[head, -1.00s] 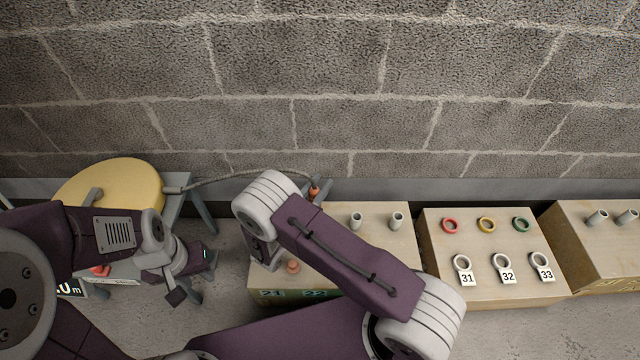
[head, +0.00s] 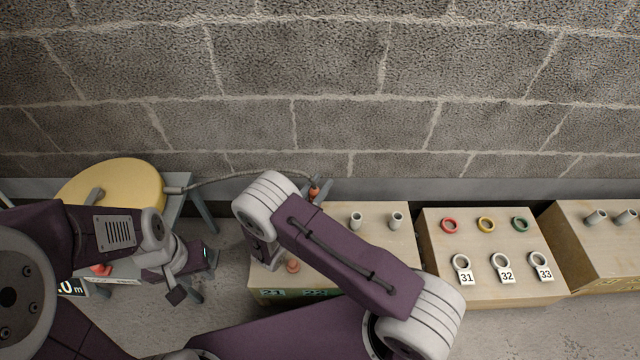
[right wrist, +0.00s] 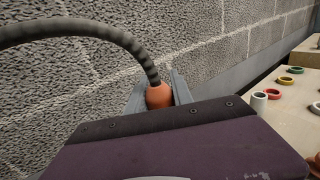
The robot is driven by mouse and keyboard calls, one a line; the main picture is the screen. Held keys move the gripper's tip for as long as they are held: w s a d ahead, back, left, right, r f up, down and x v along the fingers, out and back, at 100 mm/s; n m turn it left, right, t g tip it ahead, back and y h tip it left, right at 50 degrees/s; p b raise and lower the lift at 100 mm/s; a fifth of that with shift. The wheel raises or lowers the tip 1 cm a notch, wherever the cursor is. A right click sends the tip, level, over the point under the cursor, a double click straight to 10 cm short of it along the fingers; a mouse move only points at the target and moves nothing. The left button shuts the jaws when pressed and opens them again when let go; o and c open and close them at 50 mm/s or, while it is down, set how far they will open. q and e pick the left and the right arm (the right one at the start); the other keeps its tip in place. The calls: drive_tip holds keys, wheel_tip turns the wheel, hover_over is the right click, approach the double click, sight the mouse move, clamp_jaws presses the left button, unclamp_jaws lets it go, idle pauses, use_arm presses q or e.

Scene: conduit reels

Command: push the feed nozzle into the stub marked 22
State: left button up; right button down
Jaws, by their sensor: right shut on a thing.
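The orange feed nozzle (head: 315,193) is at the end of a dark hose above the back of the left box. My right gripper (right wrist: 158,97) is shut on the nozzle, with a grey finger on each side in the right wrist view. The stub marked 22 cannot be made out; my right arm covers much of that box top. A small orange piece (head: 292,266) stands near the box's front left. My left gripper (head: 194,279) is open and empty, left of the box.
A yellow reel (head: 115,185) on a stand at left feeds the hose (head: 240,174). Two grey stubs (head: 356,221) (head: 396,220) stand at the box's back. Another box (head: 485,240) has coloured rings and stubs 31, 32, 33. A third box (head: 605,245) is at far right. A block wall rises behind.

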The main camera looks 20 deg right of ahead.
idle(0.3)
drive_tip(key=shift+f+b, duration=1.9)
drive_tip(key=shift+f, duration=1.05)
drive_tip(key=c, duration=0.6)
unclamp_jaws()
drive_tip(key=shift+o, duration=0.2)
drive_tip(key=shift+r, duration=0.15)
wheel_tip(320, 180, up, 10)
drive_tip(key=p, duration=0.9)
